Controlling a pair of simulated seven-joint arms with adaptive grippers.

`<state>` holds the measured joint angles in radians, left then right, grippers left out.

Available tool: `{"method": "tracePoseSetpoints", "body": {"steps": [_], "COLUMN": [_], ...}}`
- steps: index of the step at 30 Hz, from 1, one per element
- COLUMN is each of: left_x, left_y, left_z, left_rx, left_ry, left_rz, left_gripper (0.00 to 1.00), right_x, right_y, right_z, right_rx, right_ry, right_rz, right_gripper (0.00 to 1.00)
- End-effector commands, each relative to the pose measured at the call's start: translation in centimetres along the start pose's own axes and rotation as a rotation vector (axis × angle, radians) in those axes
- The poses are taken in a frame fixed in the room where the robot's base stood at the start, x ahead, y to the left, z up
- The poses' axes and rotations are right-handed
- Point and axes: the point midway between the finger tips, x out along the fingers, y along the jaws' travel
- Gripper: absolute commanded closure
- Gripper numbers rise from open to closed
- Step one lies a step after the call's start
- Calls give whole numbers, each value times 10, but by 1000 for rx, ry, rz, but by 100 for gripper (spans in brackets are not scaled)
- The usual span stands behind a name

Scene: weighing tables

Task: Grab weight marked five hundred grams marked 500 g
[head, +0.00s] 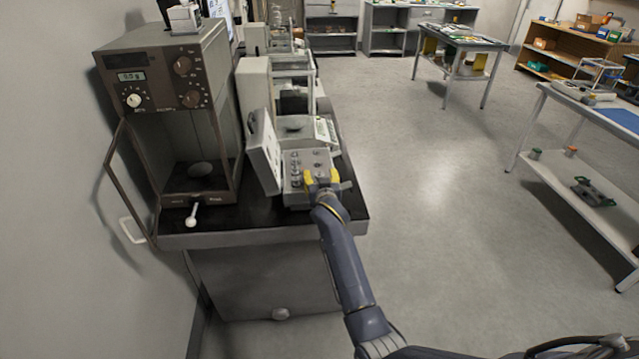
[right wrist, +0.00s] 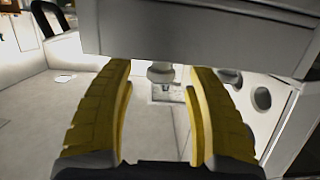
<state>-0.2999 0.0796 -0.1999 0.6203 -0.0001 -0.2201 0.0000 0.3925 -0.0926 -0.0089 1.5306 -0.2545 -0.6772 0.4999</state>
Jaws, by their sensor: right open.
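An open grey weight box (head: 296,199) stands near the front of the black-topped bench, its lid (head: 264,152) raised on the left. Several small metal weights (head: 295,167) stand in it. No 500 g marking is legible. My right gripper (head: 322,176) is over the right part of the box, hiding what is under it. In the right wrist view its yellow fingers are apart, and a pale metal weight (right wrist: 160,74) shows beyond and between them, not visibly touched. More round weights (right wrist: 262,98) are right of the fingers. My left gripper is not in view.
A brown balance cabinet (head: 158,71) with its door (head: 128,185) swung open stands left of the box. Another balance (head: 254,90) stands behind the box. The floor (head: 430,200) to the right is clear, with a white table (head: 590,205) farther right.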

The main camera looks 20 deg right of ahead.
Motion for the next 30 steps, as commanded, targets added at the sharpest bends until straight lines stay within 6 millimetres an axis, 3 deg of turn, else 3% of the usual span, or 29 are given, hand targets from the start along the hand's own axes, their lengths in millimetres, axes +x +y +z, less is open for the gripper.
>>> {"method": "tracePoseSetpoints", "body": {"steps": [6,16,30], "left_x": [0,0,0], "left_y": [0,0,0], "left_z": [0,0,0], "left_rx": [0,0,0], "left_ry": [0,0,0], "left_rz": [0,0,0], "left_gripper": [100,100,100], "right_x": [15,17,16], "right_y": [0,0,0], "right_z": [0,0,0], "right_rx": [0,0,1], "right_ry": [-1,0,0], "right_rz": [-1,-1,-1], "right_gripper": [44,44,98]}}
